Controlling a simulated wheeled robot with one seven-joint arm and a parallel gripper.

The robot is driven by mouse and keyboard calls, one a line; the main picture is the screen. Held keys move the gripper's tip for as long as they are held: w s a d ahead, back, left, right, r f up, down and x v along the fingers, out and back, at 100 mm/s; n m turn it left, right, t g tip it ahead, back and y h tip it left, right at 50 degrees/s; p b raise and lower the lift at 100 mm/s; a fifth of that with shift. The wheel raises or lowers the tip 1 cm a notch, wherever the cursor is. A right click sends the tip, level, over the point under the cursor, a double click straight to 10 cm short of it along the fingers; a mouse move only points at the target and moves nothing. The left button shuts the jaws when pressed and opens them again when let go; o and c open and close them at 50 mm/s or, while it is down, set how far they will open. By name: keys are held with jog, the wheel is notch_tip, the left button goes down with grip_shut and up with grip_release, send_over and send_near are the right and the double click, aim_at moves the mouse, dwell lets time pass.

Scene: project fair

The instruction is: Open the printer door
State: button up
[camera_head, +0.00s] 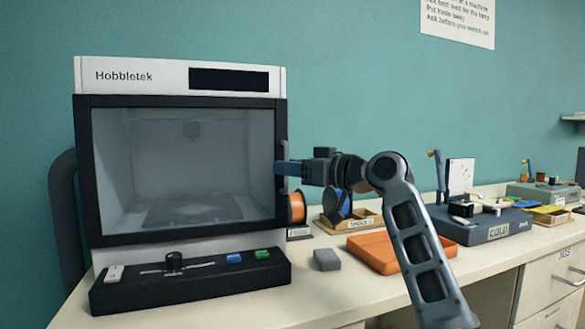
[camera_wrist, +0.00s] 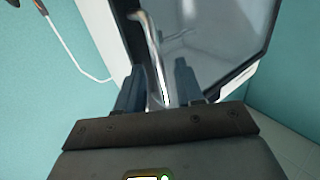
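The printer (camera_head: 180,77) is a white and black box marked Hobbletek, on the left of the bench in the head view. Its black-framed glass door (camera_head: 185,170) looks shut. In the wrist view the metal handle (camera_wrist: 152,45) runs between my two fingers (camera_wrist: 158,85), with a gap visible on each side. My gripper is open around the handle. The door's glass (camera_wrist: 215,35) lies just beyond.
A control panel (camera_head: 190,280) with a knob and buttons juts out below the door. An orange spool (camera_head: 297,208), a grey block (camera_head: 327,260) and an orange tray (camera_head: 372,252) stand right of the printer.

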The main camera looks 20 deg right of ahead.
grip_shut()
dwell(1.4)
